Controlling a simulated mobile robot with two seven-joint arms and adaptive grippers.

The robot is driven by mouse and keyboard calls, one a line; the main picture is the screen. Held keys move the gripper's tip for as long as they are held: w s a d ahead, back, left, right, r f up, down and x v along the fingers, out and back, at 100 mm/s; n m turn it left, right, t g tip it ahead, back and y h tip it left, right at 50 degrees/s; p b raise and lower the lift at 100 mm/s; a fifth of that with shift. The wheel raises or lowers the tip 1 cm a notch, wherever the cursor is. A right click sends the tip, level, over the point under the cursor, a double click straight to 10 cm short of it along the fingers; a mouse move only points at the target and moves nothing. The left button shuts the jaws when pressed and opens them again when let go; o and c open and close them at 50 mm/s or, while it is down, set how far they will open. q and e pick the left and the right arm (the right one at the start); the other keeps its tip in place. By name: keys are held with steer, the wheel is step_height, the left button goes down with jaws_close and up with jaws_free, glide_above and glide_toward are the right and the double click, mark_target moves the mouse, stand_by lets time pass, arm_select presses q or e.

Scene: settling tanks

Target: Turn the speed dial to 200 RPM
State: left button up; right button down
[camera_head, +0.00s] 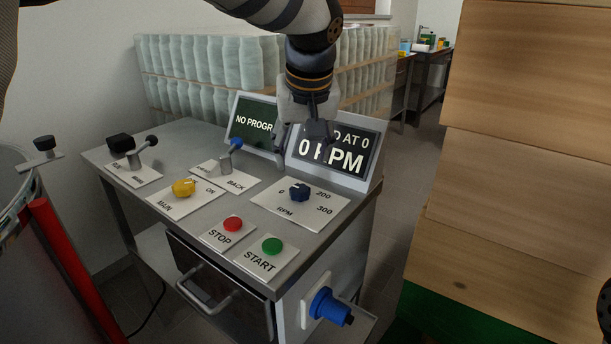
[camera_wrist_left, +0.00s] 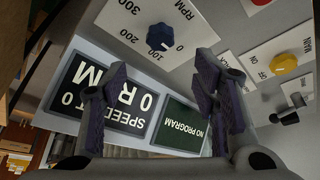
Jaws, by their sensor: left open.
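The speed dial is a dark blue knob (camera_head: 299,193) on a white plate (camera_head: 325,213) marked 0, 200, 300 and RPM. In the left wrist view the knob (camera_wrist_left: 161,38) shows with the marks 0, 100, 200 and 300 around it. The speed screen (camera_head: 360,150) behind it reads 0 RPM, partly covered by my gripper; it also shows upside down in the left wrist view (camera_wrist_left: 102,92). My left gripper (camera_head: 303,138) is open and empty, above and behind the dial, in front of the screens, fingers pointing down. It is apart from the knob.
A second screen (camera_head: 252,122) reads NO PROGR. A blue-tipped lever (camera_head: 231,152), a yellow MAIN knob (camera_head: 184,188), a red STOP button (camera_head: 232,224) and a green START button (camera_head: 272,245) share the metal desk. Stacked wooden boxes (camera_head: 530,130) stand at right.

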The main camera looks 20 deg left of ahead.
mark_target(300, 188)
arm_select(q)
steer(key=x, duration=1)
steer(key=shift+s+f+b, duration=0.1)
steer(key=shift+s+b, duration=0.1)
steer(key=shift+b, duration=0.2)
steer(key=shift+c, duration=0.3)
steer(key=c, duration=1.1)
